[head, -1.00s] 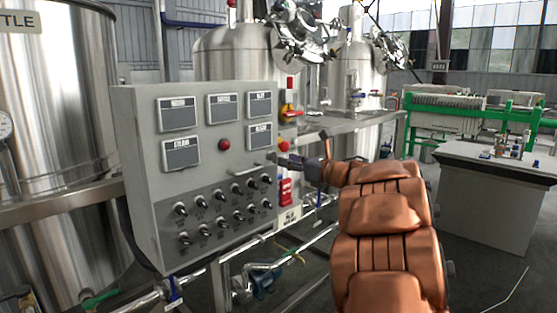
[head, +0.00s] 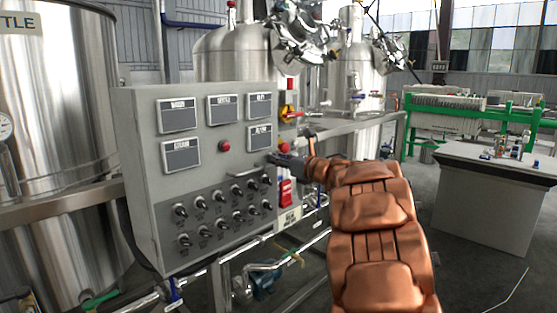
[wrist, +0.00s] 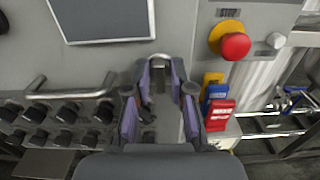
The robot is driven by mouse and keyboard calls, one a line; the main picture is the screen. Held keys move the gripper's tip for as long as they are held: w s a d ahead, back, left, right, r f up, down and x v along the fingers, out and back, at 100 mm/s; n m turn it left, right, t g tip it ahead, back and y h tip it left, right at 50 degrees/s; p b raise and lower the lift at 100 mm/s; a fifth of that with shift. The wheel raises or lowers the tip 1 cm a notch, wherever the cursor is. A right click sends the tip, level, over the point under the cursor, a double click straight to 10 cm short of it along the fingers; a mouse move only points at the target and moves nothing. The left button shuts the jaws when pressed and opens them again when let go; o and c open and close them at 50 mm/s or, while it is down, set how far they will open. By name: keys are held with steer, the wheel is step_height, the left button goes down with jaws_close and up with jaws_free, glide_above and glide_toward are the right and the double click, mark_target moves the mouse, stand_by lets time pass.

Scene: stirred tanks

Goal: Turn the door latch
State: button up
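The grey control cabinet (head: 140,190) stands left of my arm in the head view. In the wrist view a small curved metal piece (wrist: 170,64), which looks like the door latch, sits on the cabinet face at the tips of my gripper (wrist: 162,82). The two purple-padded fingers are apart, with a gap between them, and reach toward that piece. Whether they touch it I cannot tell. In the head view my gripper (head: 276,162) is close to the cabinet's right side and hides the latch.
A bar handle (wrist: 70,90) and several black knobs (wrist: 65,112) lie left of the fingers. A red emergency button (wrist: 236,46) and red switch (wrist: 219,115) are to the right. A steel tank (head: 60,130) stands left; a grey cabinet (head: 490,200) stands right.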

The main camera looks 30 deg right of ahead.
jaws_close()
steer(key=shift+m, duration=0.4)
steer(key=shift+d+m+p, duration=0.2)
steer(key=shift+m+p, duration=5.2)
steer(key=shift+m, duration=3.1)
steer(key=shift+f, duration=0.1)
steer(key=o, duration=0.5)
jaws_free()
